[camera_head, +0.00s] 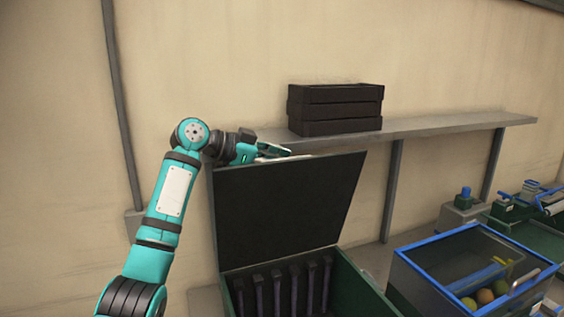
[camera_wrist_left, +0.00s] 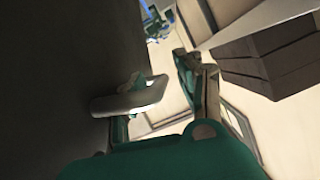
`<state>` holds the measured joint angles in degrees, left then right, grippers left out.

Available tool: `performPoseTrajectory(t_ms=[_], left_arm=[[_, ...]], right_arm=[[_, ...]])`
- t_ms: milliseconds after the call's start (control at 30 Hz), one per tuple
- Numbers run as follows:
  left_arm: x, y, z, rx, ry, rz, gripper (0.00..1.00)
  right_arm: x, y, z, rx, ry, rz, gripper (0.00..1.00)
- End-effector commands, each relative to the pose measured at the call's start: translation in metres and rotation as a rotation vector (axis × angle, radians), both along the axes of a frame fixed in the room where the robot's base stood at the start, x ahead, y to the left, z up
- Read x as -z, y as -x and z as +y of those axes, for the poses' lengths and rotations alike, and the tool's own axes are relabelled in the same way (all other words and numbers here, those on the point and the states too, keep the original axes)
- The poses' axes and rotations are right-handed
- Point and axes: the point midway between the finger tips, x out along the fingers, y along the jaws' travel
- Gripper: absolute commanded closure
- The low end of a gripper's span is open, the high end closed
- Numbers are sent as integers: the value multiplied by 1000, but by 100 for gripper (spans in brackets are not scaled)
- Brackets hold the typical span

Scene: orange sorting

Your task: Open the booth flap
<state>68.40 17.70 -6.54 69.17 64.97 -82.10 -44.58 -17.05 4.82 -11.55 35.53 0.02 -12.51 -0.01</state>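The booth flap (camera_head: 288,205) is a dark panel standing raised, leaning back a little, above the green booth box (camera_head: 362,290). In the left wrist view the flap (camera_wrist_left: 50,80) fills the left side, with a pale handle (camera_wrist_left: 128,98) on it. My left gripper (camera_head: 274,151) is at the flap's top edge. In the left wrist view my left gripper (camera_wrist_left: 158,70) has its fingers apart. One finger is partly hidden behind the handle, and the other stands clear to the right. I cannot tell whether they touch the handle. My right gripper is not in view.
A grey wall shelf (camera_head: 460,123) runs behind the flap and carries a stack of black crates (camera_head: 335,110). Dark slats (camera_head: 292,288) stand inside the booth. To the right is a clear blue-rimmed bin (camera_head: 440,290) with several round fruits (camera_head: 485,297).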

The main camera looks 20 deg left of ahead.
Motion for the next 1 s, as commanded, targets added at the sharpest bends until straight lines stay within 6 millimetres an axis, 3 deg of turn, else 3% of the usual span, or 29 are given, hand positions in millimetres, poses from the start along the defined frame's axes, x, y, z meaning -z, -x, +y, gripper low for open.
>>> performPoseTrajectory(t_ms=[600,1000], left_arm=[[-39,63,77,-4,-2,-1,64],[-44,72,85,-1,-1,0,64]], right_arm=[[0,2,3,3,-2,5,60],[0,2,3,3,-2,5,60]])
